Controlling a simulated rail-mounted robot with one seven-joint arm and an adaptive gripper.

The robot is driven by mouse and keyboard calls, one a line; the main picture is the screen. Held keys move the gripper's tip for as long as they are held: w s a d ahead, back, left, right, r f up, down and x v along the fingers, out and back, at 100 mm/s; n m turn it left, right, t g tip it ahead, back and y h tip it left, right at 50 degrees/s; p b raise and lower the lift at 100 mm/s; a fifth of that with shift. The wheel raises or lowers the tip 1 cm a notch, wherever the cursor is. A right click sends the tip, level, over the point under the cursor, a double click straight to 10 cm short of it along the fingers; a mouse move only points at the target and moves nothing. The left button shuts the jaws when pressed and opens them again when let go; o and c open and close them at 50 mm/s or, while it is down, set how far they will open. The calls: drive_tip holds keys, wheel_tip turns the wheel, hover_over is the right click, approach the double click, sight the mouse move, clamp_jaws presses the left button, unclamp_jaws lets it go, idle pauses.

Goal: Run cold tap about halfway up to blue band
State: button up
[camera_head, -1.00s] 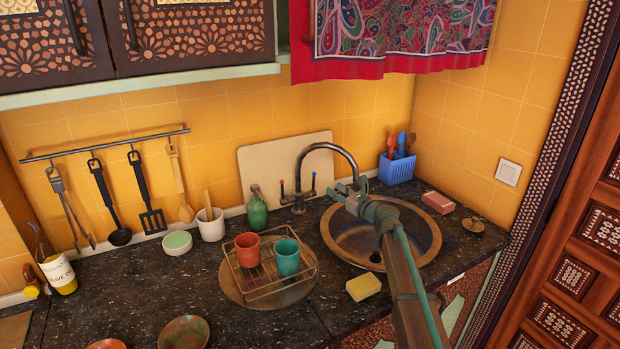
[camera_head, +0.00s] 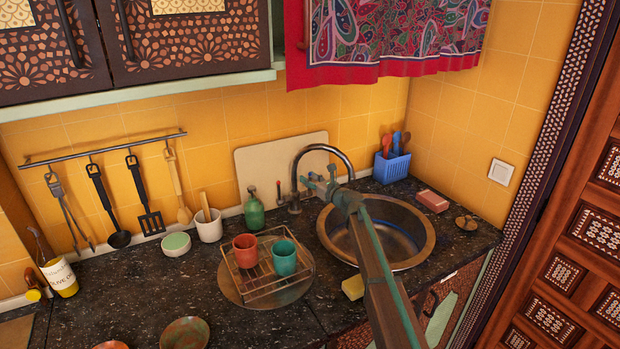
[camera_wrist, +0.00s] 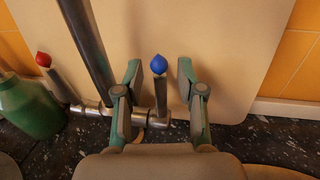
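The chrome tap (camera_head: 331,149) arches over the round sink (camera_head: 427,247). In the wrist view the blue-tipped cold lever (camera_wrist: 160,66) stands upright between the two fingers of my gripper (camera_wrist: 158,82). The fingers are open on either side of it, with visible gaps. The red-tipped lever (camera_wrist: 44,60) is to the left, outside the fingers. In the head view my gripper (camera_head: 313,184) is at the tap's right side, hiding the cold lever. A bluish band (camera_head: 403,246) shows faintly inside the basin, partly hidden by my arm. I see no running water.
A green bottle (camera_head: 254,211) stands just left of the tap. A wire rack with an orange cup (camera_head: 245,250) and a teal cup (camera_head: 285,257) is in front. A yellow sponge (camera_head: 353,287) lies by the sink; a blue utensil basket (camera_head: 392,168) stands behind it.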

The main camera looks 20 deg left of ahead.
clamp_jaws()
idle(0.3)
drive_tip(key=shift+f, duration=0.1)
